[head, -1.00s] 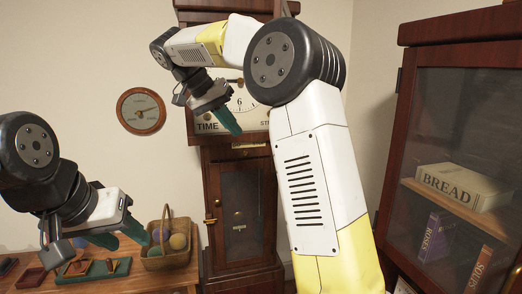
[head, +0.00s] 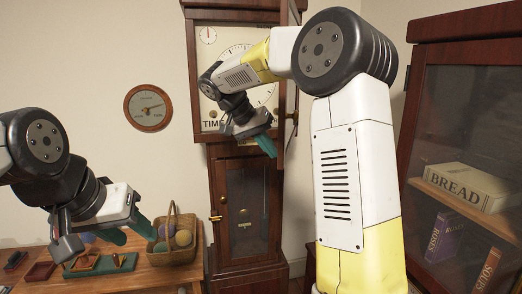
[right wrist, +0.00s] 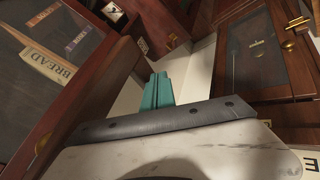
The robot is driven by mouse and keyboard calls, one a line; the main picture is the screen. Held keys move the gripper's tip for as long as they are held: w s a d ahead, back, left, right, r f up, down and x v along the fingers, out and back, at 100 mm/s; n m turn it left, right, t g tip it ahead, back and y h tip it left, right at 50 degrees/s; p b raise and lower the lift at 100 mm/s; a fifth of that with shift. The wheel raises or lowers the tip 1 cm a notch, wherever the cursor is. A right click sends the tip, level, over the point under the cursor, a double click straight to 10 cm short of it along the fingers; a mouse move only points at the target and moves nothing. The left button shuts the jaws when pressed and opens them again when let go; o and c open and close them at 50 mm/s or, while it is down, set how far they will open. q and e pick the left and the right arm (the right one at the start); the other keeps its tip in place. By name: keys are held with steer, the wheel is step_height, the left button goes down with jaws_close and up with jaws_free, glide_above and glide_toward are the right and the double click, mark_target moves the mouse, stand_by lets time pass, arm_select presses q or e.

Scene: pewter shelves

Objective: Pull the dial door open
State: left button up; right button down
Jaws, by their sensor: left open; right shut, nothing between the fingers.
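The tall wooden clock stands at the back, with its pale dial (head: 207,60) partly hidden behind my right arm. The dial door (head: 291,75) appears as a narrow dark wooden panel, nearly edge-on, at the dial's right side, so it looks swung open. My right gripper (head: 266,144) is shut and empty, in front of the dial's lower right corner, close to the door; I cannot tell if they touch. Its teal fingers also show in the right wrist view (right wrist: 157,92). My left gripper (head: 138,232) is open and empty at the lower left, over the side table.
The clock's lower glazed door (head: 246,208) is shut. A side table (head: 150,278) at left holds a wicker basket (head: 172,255) of balls and a green tray (head: 100,268). A round gauge (head: 148,108) hangs on the wall. A glass-fronted cabinet (head: 420,100) stands at right.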

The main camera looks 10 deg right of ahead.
steer(key=shift+s+d, duration=0.1)
steer(key=shift+d, duration=0.15)
